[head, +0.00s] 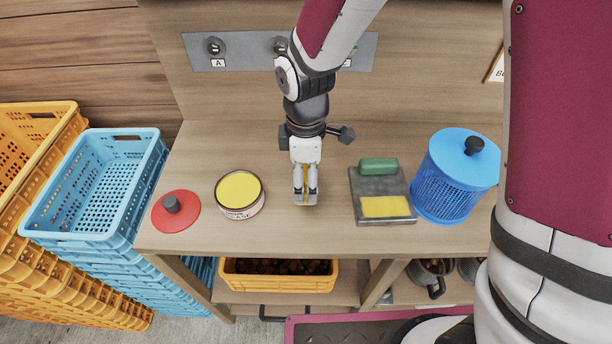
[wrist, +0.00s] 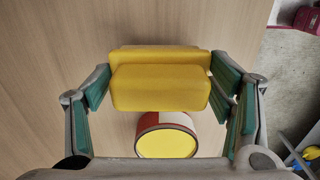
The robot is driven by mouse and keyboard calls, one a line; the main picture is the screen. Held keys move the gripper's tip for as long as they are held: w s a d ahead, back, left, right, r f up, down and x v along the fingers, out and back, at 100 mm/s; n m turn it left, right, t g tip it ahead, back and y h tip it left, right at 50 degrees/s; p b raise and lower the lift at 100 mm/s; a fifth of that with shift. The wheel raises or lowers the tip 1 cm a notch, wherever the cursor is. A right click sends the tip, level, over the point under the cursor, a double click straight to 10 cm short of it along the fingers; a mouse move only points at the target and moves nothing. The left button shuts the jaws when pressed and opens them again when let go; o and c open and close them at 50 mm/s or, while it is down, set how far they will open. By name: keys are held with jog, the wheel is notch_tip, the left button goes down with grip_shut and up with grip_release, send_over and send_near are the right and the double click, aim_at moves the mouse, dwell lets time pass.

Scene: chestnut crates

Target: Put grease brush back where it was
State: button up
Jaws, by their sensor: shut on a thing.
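My gripper (head: 305,188) is shut on the grease brush (head: 305,178), seen as a narrow yellow handle between the fingers, above the middle of the bench. In the wrist view, my gripper (wrist: 160,90) has its green-padded fingers on both sides of the yellow block-like brush (wrist: 160,88). Its bristles are mostly hidden, and I cannot tell whether it touches the bench. The open grease tin (head: 239,194), with yellow grease in it, stands left of my gripper, apart from it. The tin also shows below the brush in the wrist view (wrist: 167,142).
A red lid (head: 183,217) with a dark knob lies left of the tin. To the right are a grey tray (head: 367,207) with a green-topped block and yellow pad, and a lidded blue basket (head: 440,195). A yellow crate (head: 280,283) of chestnuts sits below. Blue crates (head: 75,236) stand left.

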jog(key=shift+f, duration=1.4)
jog(key=o, duration=1.2)
jog(key=shift+f, duration=0.15)
notch_tip(320, 180, up, 13)
jog(key=shift+d+f, duration=0.1)
jog(key=shift+f, duration=0.1)
